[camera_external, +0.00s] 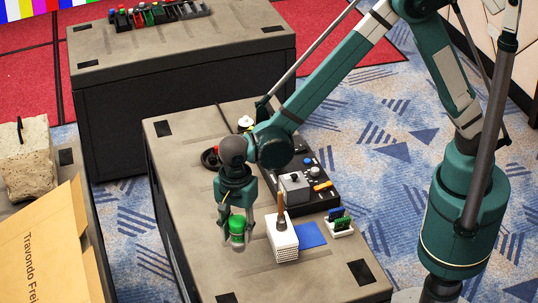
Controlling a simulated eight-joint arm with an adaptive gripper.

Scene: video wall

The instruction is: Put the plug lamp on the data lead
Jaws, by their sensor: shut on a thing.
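My gripper (237,243) points down above the front part of the grey-topped case. It is shut on a small green cylinder (237,227), which may be the plug lamp. The fingers cover its sides, and I cannot tell whether its bottom touches the case top. I cannot make out the data lead for certain. A small white holder (339,229) with green and blue pieces stands to the right of my gripper.
A white stack (284,243) with a brown-handled item (281,205) on it stands just right of my gripper. Beyond are a blue flat piece (312,234) and a black control panel (314,202). A cardboard box (50,254) stands at left. The case top (178,158) is clear at its back left.

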